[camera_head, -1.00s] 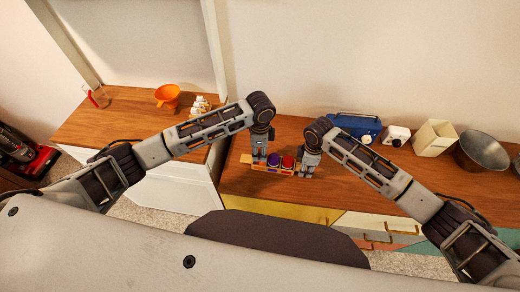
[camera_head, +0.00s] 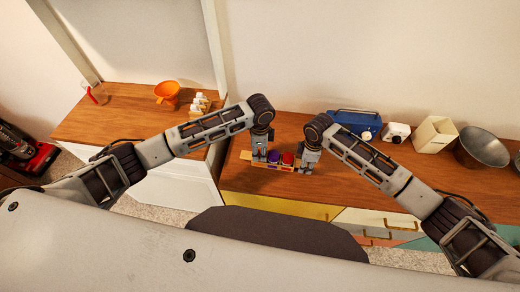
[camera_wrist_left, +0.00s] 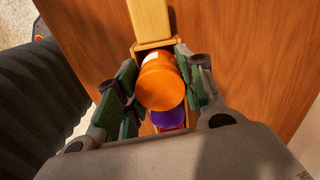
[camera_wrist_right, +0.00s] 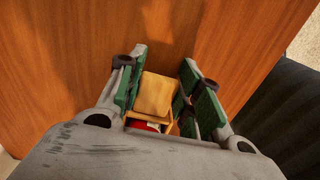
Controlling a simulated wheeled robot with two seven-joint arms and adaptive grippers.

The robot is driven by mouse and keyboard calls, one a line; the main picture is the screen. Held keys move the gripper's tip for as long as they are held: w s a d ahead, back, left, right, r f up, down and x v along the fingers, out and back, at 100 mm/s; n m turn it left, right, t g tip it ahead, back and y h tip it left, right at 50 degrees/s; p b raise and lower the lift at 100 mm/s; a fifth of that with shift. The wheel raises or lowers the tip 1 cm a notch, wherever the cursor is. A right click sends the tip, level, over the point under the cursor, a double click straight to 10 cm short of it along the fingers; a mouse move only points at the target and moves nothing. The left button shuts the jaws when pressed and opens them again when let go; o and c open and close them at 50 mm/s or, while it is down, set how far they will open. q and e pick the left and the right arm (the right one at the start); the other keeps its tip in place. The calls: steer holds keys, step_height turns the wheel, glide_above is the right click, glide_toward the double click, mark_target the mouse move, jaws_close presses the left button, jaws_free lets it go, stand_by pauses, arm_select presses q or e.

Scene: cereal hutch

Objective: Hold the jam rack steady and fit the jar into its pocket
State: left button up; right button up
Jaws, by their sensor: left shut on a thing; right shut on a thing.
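The jam rack (camera_head: 245,157) is a narrow wooden holder on the counter, with a purple jar (camera_head: 273,157) and a red jar (camera_head: 287,159) standing in it. My left gripper (camera_head: 259,157) is shut on an orange jar (camera_wrist_left: 161,86), upright at the rack's left part, in line with the purple jar (camera_wrist_left: 168,118). The left fingers and the jar hide its base, so I cannot tell how deep it sits. My right gripper (camera_head: 306,168) is shut on the rack's right end, a wooden block (camera_wrist_right: 154,95) between its fingers. The red jar (camera_wrist_right: 145,126) shows just beside that block.
Behind the rack stand a blue box-like appliance (camera_head: 352,123), a white device (camera_head: 396,132), a cream container (camera_head: 434,134) and a metal bowl (camera_head: 482,149). An orange funnel (camera_head: 167,93) and a small white rack (camera_head: 199,104) stand on the left counter. Bare wood lies behind the rack.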

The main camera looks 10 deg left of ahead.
arm_select(q)
steer(key=shift+f, duration=0.5)
stand_by(0.5)
steer(key=o, duration=1.2)
steer(key=shift+c, duration=0.2)
steer(key=shift+r, duration=0.15)
steer(key=shift+r, duration=5.85)
arm_select(e)
steer(key=o, duration=1.2)
steer(key=shift+c, duration=0.2)
